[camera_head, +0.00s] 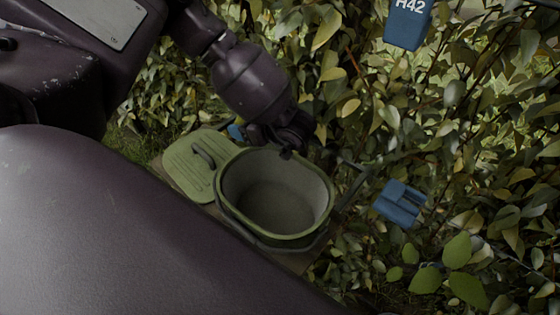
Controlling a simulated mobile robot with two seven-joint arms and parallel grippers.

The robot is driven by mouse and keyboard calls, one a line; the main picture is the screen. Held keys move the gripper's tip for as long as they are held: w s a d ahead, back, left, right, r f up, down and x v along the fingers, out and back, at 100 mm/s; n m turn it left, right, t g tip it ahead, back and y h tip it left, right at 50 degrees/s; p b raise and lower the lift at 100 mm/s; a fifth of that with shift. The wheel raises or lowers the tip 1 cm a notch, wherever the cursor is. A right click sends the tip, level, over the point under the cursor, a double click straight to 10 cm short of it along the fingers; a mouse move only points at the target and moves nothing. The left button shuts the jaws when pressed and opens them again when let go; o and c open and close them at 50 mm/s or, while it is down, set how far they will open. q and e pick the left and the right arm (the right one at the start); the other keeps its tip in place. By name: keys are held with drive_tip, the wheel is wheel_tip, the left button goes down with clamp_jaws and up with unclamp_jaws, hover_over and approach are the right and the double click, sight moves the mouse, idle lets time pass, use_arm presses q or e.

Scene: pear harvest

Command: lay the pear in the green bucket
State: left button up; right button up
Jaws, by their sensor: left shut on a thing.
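The green bucket (229,190) stands open in the middle of the view, with a pale grey inside. The part of its inside that shows looks empty. My left gripper (284,146) comes down from above at the bucket's far rim, its tip overlapping the rim in the picture. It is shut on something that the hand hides. I cannot make out the pear anywhere. My right gripper is not in view.
A green lid (184,169) with a dark handle lies left of the bucket. Dense leafy branches (440,130) fill the back and right. A blue tag marked H42 (408,25) and a blue clip-like piece (399,203) hang there. My own dark body parts cover the lower left.

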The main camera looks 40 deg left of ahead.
use_arm(q)
hover_over(244, 171)
drive_tip(key=d, duration=0.3)
wheel_tip(244, 171, down, 15)
drive_tip(key=shift+s+a+r, duration=0.1)
drive_tip(key=shift+a+r, duration=0.05)
drive_tip(key=shift+f, duration=2.45)
drive_tip(key=o, duration=1)
drive_tip(key=b+v, duration=0.1)
drive_tip(key=v, duration=1.1)
drive_tip(key=shift+b, duration=0.3)
drive_tip(key=shift+f, duration=0.15)
